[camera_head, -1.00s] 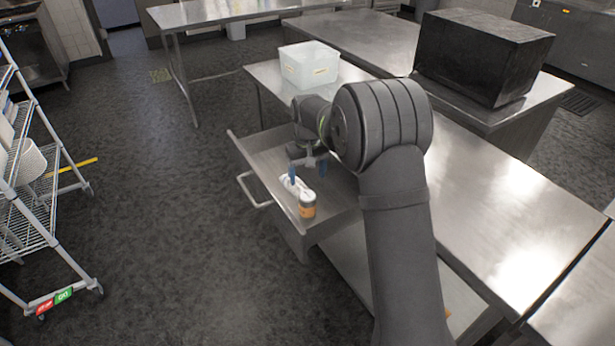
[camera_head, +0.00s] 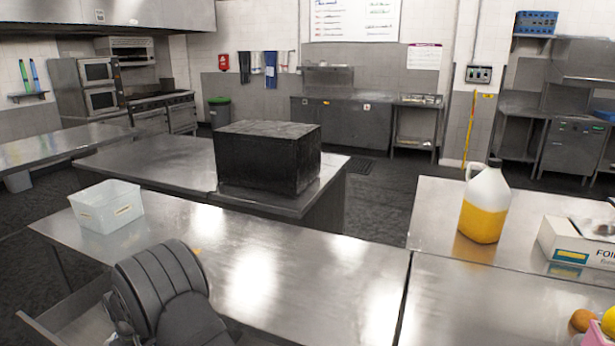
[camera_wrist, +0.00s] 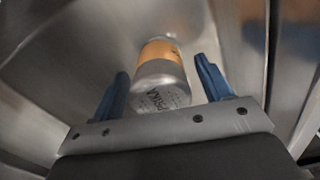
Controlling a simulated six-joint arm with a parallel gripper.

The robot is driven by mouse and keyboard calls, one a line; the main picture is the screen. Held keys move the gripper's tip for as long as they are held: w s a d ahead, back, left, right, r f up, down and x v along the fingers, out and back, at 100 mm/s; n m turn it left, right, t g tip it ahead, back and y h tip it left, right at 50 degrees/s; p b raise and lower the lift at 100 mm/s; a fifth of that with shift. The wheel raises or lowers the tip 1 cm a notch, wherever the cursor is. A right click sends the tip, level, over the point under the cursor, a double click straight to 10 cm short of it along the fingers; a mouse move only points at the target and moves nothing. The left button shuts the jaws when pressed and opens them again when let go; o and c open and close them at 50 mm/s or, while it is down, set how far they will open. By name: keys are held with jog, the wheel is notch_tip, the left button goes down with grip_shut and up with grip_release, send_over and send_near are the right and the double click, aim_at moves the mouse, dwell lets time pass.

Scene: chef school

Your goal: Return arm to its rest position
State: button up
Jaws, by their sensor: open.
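In the wrist view my gripper (camera_wrist: 161,68) is open, with its two blue fingers apart. A small round container (camera_wrist: 160,80) with an orange band and dark lettering on its grey end shows between the fingers in the picture. Gaps show on both sides of it, so the fingers do not hold it. It is in a metal drawer (camera_wrist: 85,45). In the head view the dark grey bulk of my arm is at the lower left, and my gripper is out of sight. A corner of the open drawer (camera_head: 38,330) shows beside the arm.
The steel counter (camera_head: 290,270) beside my arm is mostly bare, with a clear plastic bin (camera_head: 106,207) at its left end. A black box (camera_head: 268,158) stands on the counter behind. A jug of yellow liquid (camera_head: 484,205) and a foil box (camera_head: 578,243) are at right.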

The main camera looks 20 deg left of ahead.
jog(key=shift+r, duration=1.9)
